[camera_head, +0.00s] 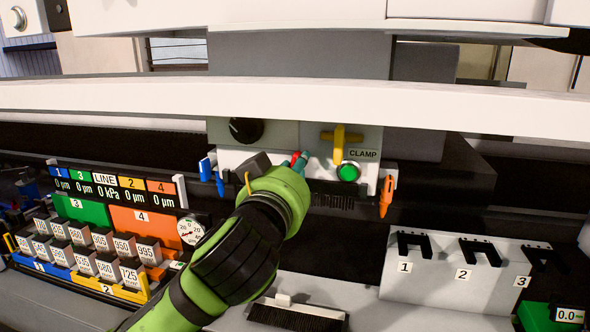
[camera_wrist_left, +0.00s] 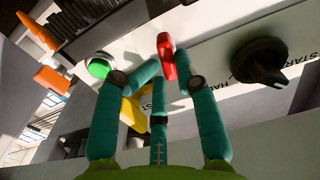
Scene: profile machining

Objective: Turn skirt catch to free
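A small red lever (camera_wrist_left: 167,57) stands out from the white control panel (camera_wrist_left: 215,35) in the left wrist view. No label names it; I take it for the skirt catch. My left gripper (camera_wrist_left: 168,66) has its teal fingertips on both sides of it, seemingly touching. The third finger sits below, between them. In the head view my left gripper (camera_head: 301,160) reaches the panel, and the red lever (camera_head: 294,158) shows only as a sliver beside a fingertip. My green left arm hides the panel's lower part. My right gripper is not in view.
A yellow clamp lever (camera_head: 342,136) and green button (camera_head: 348,171) are right of my gripper; a black knob (camera_head: 246,130) is above left. An orange handle (camera_head: 387,196) and blue handles (camera_head: 213,176) flank the panel. A white beam (camera_head: 300,97) runs above.

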